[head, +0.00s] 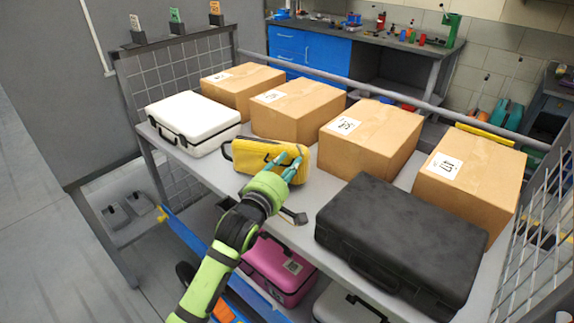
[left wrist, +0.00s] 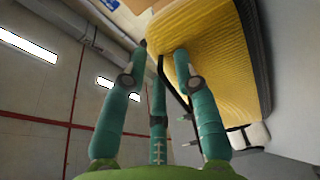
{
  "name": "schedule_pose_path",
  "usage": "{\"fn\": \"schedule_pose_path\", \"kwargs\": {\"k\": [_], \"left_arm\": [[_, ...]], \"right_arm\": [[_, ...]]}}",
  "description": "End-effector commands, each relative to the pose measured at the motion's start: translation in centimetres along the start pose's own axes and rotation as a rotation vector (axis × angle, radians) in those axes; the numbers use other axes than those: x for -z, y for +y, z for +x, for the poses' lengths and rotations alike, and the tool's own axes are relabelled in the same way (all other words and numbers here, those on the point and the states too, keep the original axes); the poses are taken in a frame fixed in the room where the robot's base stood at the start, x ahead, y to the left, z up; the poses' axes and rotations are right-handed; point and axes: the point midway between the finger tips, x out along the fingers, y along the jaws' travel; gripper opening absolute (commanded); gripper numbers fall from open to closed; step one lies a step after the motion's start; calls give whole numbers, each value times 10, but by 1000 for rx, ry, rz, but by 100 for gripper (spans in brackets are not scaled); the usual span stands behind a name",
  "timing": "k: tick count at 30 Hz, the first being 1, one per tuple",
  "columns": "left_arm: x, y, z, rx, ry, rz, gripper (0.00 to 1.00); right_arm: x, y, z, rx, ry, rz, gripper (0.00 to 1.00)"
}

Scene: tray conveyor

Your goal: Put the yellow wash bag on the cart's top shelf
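The yellow wash bag (head: 255,157) stands on the grey cart's top shelf (head: 202,165), between a white case and a black case. It has a dark loop at its left end and a dark mark on its front. My left gripper (head: 292,165) is at the bag's right part, with its teal fingers over the bag's front and top. In the left wrist view, the fingers (left wrist: 161,50) are spread apart, the right one overlapping the yellow bag (left wrist: 222,50) and a dark strap running between them. Whether they touch the bag is unclear. My right gripper is out of view.
The white case (head: 193,122) is left of the bag and the black case (head: 400,243) is at the right front. Several cardboard boxes (head: 298,110) line the back. A pink case (head: 278,270) sits on the shelf below. Bare shelf shows around the bag.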

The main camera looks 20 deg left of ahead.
Motion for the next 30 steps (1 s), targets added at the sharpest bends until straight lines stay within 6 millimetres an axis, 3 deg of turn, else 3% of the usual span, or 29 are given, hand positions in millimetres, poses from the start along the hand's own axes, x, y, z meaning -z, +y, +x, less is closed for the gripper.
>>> {"fn": "schedule_pose_path", "kwargs": {"k": [11, 17, 24, 30], "left_arm": [[0, 2, -3, 1, 0, 0, 33], [0, 0, -34, 2, 0, -1, 33], [0, 0, -85, 1, 0, -1, 33], [0, 1, -112, 2, 0, -1, 33]], "right_arm": [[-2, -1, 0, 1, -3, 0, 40], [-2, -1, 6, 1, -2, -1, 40], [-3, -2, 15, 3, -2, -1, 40], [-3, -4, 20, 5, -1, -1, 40]]}}
